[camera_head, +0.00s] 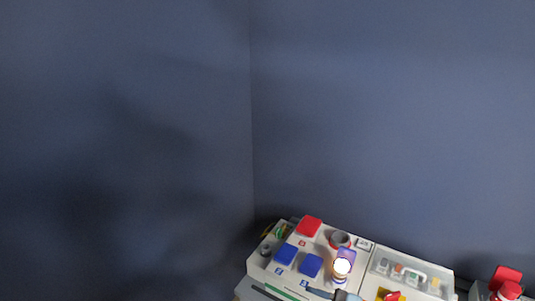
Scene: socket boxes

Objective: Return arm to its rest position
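Neither of my arms can be made out in the head view, and neither gripper shows. A pale work surface (262,268) sits at the bottom, cut off by the lower edge. On it are a red square box (309,226) and two blue square boxes, one on the left (285,253) and one on the right (311,265). A purple item (347,254) stands right of the blue boxes, with a bright white round spot (342,266) in front of it. Whether that spot is a lamp or a glare is unclear.
A grey-rimmed round container (340,239) stands behind the purple item. A pale tray (443,274) at right holds several small parts. A red item (507,281) stands at the far right. Dark tools lie along the lower edge. Plain blue walls meet in a corner behind.

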